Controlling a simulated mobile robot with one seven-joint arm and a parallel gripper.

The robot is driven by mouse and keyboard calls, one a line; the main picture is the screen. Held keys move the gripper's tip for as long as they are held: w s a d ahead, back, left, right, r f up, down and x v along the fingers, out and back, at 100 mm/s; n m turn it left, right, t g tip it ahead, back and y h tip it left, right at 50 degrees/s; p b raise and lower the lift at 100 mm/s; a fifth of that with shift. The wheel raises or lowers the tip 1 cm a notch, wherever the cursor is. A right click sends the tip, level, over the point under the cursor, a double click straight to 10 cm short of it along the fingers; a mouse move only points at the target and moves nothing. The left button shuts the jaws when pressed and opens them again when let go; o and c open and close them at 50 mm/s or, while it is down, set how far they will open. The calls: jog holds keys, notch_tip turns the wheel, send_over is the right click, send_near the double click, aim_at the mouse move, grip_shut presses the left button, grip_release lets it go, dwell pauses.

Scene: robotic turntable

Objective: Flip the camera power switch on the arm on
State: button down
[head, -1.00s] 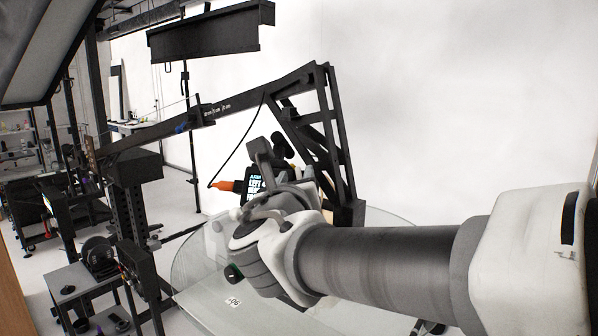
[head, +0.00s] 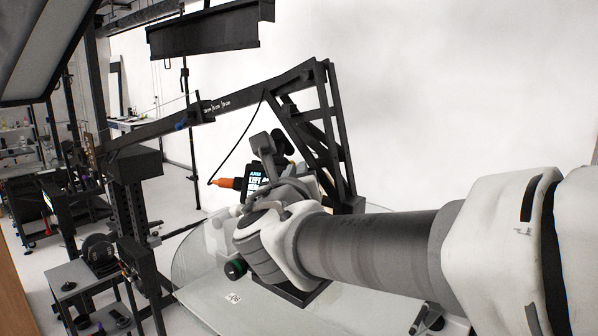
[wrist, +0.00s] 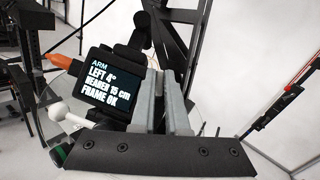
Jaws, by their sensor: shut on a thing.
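The black camera rig hangs at the end of the boom arm (head: 220,108). Its screen (wrist: 110,85) in the wrist view reads "ARM LEFT 4°, NEARER 15 cm, FRAME OK"; the screen also shows partly in the head view (head: 256,178). My gripper (wrist: 163,88) stands just right of the screen, its two grey fingers close together around a dark part of the rig. What exactly is between them is mostly hidden. I cannot make out the power switch. In the head view my wrist covers the fingertips.
An orange-tipped part (wrist: 60,62) sticks out left of the screen. A white ball-ended lever (wrist: 58,113) is below it. The glass turntable (head: 200,275) lies under my arm. The black truss (head: 335,140) stands close behind. The white backdrop is clear at right.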

jog(key=shift+n, duration=0.3)
jog(key=shift+n+y, duration=0.6)
jog(key=shift+n, duration=0.2)
jog(key=shift+a, duration=0.1)
jog(key=c, duration=0.9)
grip_release()
jog(key=shift+s, duration=0.1)
jog(key=s, duration=1.7)
jog(key=shift+s+r+b, duration=0.15)
jog(key=shift+r+b, duration=0.05)
jog(key=shift+b, duration=0.2)
